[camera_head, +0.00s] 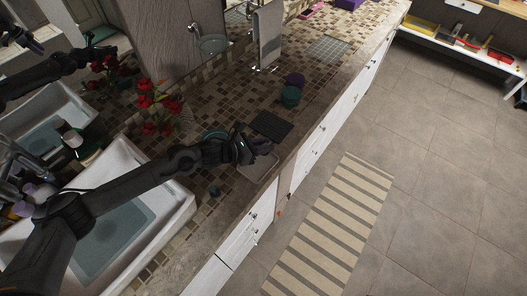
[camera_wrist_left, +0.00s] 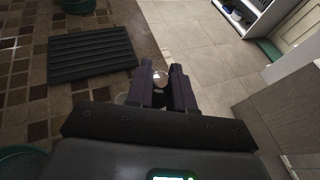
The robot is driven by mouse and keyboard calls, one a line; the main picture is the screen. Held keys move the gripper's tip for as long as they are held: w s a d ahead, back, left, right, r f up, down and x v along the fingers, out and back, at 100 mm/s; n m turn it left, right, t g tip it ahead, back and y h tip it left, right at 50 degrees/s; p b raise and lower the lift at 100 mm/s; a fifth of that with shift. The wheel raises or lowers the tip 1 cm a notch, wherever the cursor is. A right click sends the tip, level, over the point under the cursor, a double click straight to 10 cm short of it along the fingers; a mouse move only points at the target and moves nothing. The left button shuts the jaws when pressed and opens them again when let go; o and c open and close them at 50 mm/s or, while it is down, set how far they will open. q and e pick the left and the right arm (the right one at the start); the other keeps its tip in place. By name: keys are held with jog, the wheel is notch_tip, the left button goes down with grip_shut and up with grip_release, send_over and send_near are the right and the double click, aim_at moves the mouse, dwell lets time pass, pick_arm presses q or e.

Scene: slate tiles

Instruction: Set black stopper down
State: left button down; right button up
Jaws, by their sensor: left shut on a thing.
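My left gripper (camera_head: 247,150) is over the tiled counter, near its front edge. In the left wrist view its two dark fingers (camera_wrist_left: 161,84) are shut on a small black thing (camera_wrist_left: 159,99), which I take to be the black stopper. A shiny round part shows between the fingertips. The fingers hide most of the held thing, and in the head view I cannot make it out. I cannot tell whether it touches the surface below. My right gripper is not in view.
A dark ribbed mat (camera_head: 271,125) lies just beyond the gripper; it also shows in the left wrist view (camera_wrist_left: 92,56). A pale tray (camera_head: 259,168) sits under the gripper. A teal container (camera_head: 289,96) stands farther back. Red flowers (camera_head: 158,108) and a sink (camera_head: 170,205) are left.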

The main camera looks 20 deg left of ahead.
pick_arm(q)
jog(key=shift+f, duration=2.05)
jog(key=shift+f+b, duration=0.25)
jog(key=shift+b, duration=0.05)
jog(key=c, duration=1)
grip_release()
jog(key=shift+r, duration=0.1)
jog(key=shift+r, duration=0.1)
jog(key=shift+r+p, duration=0.25)
jog(key=shift+p, duration=0.2)
jog(key=shift+p+v, duration=1.35)
jog(key=shift+v, duration=1.35)
